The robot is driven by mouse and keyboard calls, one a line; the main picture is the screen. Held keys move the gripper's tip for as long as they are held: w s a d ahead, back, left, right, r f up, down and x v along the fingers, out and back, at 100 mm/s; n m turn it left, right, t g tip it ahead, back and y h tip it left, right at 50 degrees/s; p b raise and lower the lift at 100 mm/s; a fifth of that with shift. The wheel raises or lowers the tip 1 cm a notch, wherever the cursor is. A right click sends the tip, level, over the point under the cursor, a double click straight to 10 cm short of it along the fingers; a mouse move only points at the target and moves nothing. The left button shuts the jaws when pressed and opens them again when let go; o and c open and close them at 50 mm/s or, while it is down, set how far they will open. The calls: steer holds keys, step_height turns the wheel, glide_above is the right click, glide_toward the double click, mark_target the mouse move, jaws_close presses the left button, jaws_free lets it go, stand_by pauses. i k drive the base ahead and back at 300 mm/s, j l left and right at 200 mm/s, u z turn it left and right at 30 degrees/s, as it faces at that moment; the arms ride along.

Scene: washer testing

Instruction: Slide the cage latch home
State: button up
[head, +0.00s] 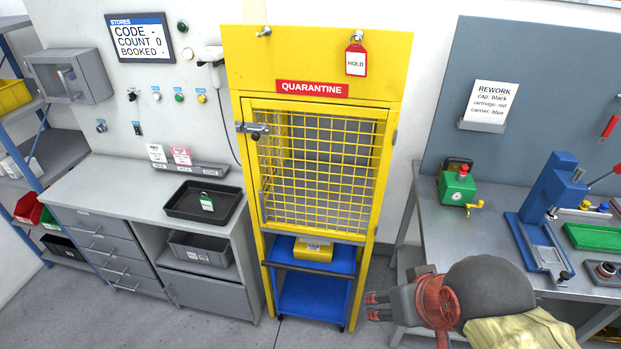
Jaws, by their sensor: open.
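The yellow quarantine cage (245,88) stands against the back wall, its mesh door (320,165) closed or nearly so; I cannot tell whether it is flush. The cage latch (256,130), a grey metal bolt with a dark knob, sits at the upper left of the door frame. Whether its bolt is engaged is too small to tell. My gripper (372,306) is open and empty at the lower middle, well below and to the right of the latch, pointing left. It touches nothing that I can see.
A blue cart (312,293) with a yellow box (313,249) stands under the cage door. A counter (120,188) with a black tray (180,208) is at left. The rework bench (440,230) is at right, close to my arm. Bare floor shows in front of the cage.

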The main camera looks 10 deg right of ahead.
mark_target(255, 136)
steer(key=i+j, duration=0.15)
steer(key=j, duration=0.25)
steer(key=i+j, duration=0.1)
steer(key=j, duration=0.35)
steer(key=i+j, duration=0.15)
steer(key=j, duration=0.25)
